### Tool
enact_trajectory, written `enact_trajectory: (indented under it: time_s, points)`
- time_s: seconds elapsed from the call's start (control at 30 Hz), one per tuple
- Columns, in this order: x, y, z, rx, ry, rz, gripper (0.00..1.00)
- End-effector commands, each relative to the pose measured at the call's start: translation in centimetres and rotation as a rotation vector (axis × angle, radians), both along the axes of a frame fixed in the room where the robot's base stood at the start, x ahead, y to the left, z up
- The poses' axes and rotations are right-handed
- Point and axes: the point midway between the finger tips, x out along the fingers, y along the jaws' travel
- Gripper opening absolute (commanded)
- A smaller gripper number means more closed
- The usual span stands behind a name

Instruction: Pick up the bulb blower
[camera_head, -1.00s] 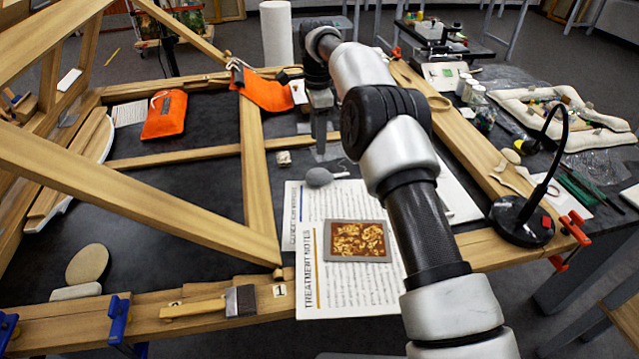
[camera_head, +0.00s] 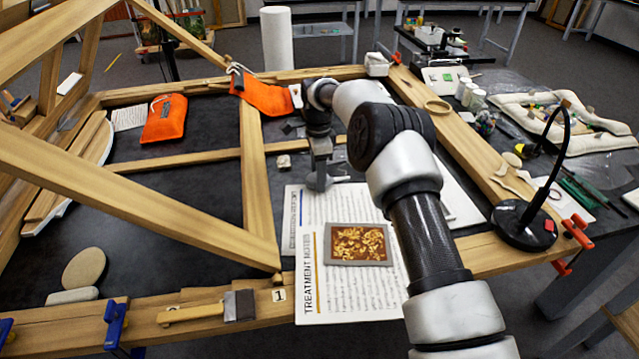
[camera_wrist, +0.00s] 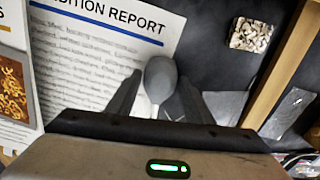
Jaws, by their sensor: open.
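The bulb blower (camera_wrist: 160,76) is a grey rounded bulb with a narrower part toward my gripper. In the wrist view it lies between the two dark fingers of my gripper (camera_wrist: 159,88), at the edge of the printed condition report (camera_wrist: 100,50). The fingers are open, one on each side of it; I cannot tell whether they touch it.
A framed gilt fragment (camera_head: 358,244) lies on the treatment notes (camera_head: 350,295) nearer to me. A wooden beam (camera_head: 256,190) stands close on the left. A black lamp (camera_head: 523,226) stands at right.

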Motion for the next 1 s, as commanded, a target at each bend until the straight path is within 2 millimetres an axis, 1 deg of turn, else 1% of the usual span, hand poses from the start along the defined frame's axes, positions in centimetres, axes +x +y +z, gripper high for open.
enact_trajectory:
  time_s: [0.1,0.13,0.3,0.37,0.4,0.57,0.67,0.77,1.0]
  points:
    - [0.0,0.0,0.0,0.000,0.000,0.000,0.47]
    - [0.0,0.0,0.0,0.000,0.000,0.000,0.45]
    - [0.0,0.0,0.1,0.000,0.000,0.000,0.18]
    - [0.0,0.0,0.1,0.000,0.000,0.000,0.17]
    - [0.0,0.0,0.1,0.000,0.000,0.000,0.14]
    - [0.0,0.0,0.1,0.000,0.000,0.000,0.13]
    - [0.0,0.0,0.5,0.000,-0.001,0.000,0.13]
    - [0.1,0.0,1.8,0.001,-0.003,0.000,0.13]
    - [0.1,0.0,6.7,0.000,-0.004,0.000,0.13]
